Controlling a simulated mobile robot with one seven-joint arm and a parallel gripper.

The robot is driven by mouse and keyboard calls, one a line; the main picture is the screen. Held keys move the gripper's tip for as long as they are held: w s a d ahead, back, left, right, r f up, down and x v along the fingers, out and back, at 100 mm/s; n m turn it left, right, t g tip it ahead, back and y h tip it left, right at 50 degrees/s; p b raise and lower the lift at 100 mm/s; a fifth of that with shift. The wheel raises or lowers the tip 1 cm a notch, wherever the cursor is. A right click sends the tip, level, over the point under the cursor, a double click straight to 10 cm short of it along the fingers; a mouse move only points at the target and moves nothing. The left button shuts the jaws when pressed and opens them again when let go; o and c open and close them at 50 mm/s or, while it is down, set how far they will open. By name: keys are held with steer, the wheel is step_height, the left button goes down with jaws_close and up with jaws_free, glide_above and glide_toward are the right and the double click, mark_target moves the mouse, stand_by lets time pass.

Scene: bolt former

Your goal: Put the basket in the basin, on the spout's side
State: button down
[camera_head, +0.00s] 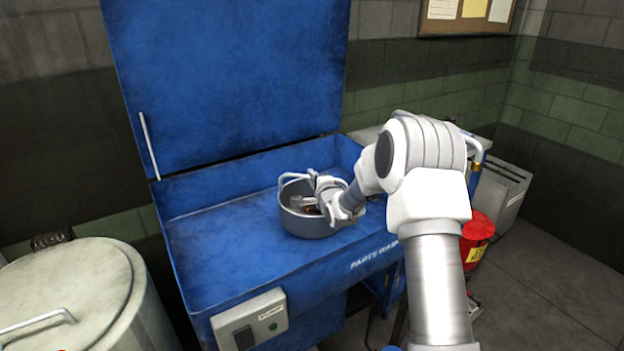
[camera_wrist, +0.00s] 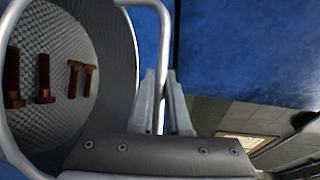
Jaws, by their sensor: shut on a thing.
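The basket (camera_head: 302,222) is a grey round pail with a wire handle and rusty bolts inside. In the head view it is over the right part of the blue basin (camera_head: 220,245); I cannot tell whether it touches the basin floor. My gripper (camera_head: 318,190) is shut on the basket's handle at the top right. In the wrist view my fingers (camera_wrist: 165,105) close around the handle wire (camera_wrist: 165,55); the basket (camera_wrist: 60,30) is at the left with several brown bolts (camera_wrist: 44,78) on its mesh floor. I cannot make out the spout; my arm covers the basin's right end.
The basin's blue lid (camera_head: 225,80) stands open at the back. A switch box (camera_head: 250,318) is on the basin's front. A pale lidded drum (camera_head: 75,295) stands at the left, a red can (camera_head: 477,232) at the right. The basin's left part is clear.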

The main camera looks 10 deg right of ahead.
steer(key=shift+f+b, duration=0.15)
steer(key=shift+b, duration=0.15)
steer(key=c, duration=0.9)
jaws_free()
